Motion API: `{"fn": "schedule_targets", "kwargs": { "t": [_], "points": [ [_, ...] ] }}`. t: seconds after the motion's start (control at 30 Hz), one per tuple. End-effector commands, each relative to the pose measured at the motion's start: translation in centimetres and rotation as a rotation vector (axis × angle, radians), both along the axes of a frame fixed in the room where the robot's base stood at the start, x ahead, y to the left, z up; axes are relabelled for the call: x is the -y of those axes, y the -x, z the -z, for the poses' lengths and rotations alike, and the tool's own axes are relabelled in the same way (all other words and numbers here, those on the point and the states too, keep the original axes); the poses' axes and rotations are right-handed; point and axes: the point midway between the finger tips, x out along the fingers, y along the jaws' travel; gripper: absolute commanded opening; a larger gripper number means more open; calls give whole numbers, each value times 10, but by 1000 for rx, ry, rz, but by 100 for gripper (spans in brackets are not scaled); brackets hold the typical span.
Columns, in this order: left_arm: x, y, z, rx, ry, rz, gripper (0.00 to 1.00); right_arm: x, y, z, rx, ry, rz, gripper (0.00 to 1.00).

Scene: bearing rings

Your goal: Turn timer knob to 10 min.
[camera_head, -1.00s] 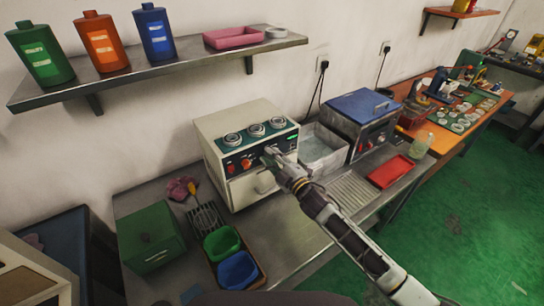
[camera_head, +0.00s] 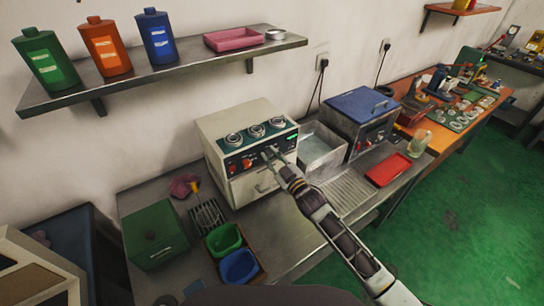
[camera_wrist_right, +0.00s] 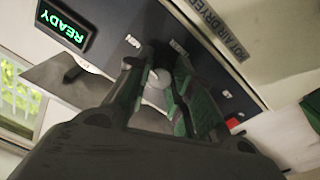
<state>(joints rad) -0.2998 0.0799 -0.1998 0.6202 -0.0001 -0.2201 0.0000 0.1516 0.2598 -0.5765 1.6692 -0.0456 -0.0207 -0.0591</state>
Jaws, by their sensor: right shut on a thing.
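The cream dryer (camera_head: 225,128) stands on the metal bench, with a dark control panel on its front. My right gripper (camera_head: 268,153) reaches this panel, right of two red controls (camera_head: 239,165). In the right wrist view my right gripper (camera_wrist_right: 158,80) is shut on a small pale knob (camera_wrist_right: 158,77), with a finger on either side. The fingers partly hide the knob, and I cannot read its pointer or scale. A green READY display (camera_wrist_right: 64,31) is lit on the panel. My left gripper is not in view.
A metal basin (camera_head: 320,150) and a blue-lidded machine (camera_head: 362,110) stand right of the dryer. A red tray (camera_head: 388,169) lies farther right. Green (camera_head: 223,239) and blue (camera_head: 239,267) bins stand in front. A shelf with bottles (camera_head: 157,36) hangs above.

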Motion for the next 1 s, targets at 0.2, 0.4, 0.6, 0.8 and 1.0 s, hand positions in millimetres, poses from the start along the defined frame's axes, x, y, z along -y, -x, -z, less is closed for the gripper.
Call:
{"fn": "schedule_targets", "kwargs": {
  "t": [0.2,0.4,0.6,0.8,1.0],
  "points": [
    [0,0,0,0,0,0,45,-1,0,0,-4,-7,-1,0],
    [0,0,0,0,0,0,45,-1,0,0,-4,-6,0,24],
    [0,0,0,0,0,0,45,-1,0,0,-2,-5,-1,46],
    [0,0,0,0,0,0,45,0,0,0,-2,-5,-1,46],
    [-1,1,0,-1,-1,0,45,1,1,0,-3,-5,0,46]
  ]
}}
